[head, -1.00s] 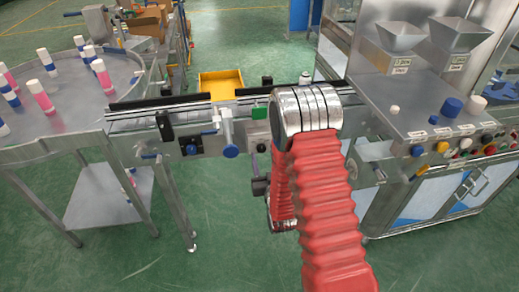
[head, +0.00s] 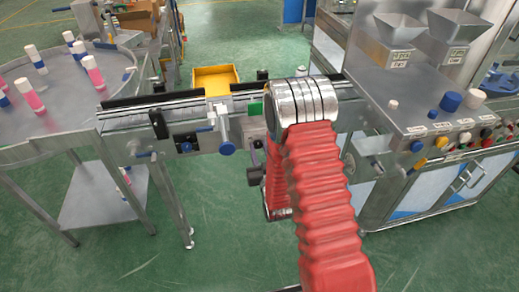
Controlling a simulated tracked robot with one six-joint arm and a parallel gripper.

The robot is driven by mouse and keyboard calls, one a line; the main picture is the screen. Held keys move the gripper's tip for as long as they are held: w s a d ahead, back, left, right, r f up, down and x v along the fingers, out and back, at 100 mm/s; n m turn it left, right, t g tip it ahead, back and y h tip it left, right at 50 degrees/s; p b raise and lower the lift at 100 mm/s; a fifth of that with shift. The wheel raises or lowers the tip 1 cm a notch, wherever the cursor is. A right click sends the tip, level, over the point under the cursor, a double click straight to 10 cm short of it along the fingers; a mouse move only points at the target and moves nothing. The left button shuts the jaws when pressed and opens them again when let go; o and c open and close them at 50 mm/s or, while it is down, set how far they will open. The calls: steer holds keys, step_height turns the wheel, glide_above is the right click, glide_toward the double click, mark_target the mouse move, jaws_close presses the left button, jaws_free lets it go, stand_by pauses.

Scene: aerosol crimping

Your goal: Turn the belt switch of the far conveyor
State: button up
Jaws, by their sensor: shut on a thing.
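The nearer conveyor (head: 170,110) runs from the round table to the machine at right, with black rails on top. Its side carries a blue knob (head: 227,148), a small panel with a blue button (head: 186,147) and a green patch (head: 255,108). A dark knob (head: 258,144) shows just left of my arm. Another conveyor-like frame (head: 172,45) stands further back at upper left. I cannot tell which control is the belt switch. My red, ribbed arm folds down in front of the conveyor's right part. My gripper is hidden behind it.
A round steel table (head: 60,118) with pink and blue bottles stands at left. A yellow tray (head: 216,78) lies behind the conveyor. The machine cabinet (head: 420,120) at right carries hoppers and coloured buttons. Green floor in front is clear.

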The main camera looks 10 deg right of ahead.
steer(key=c, duration=0.3)
steer(key=shift+c, duration=0.2)
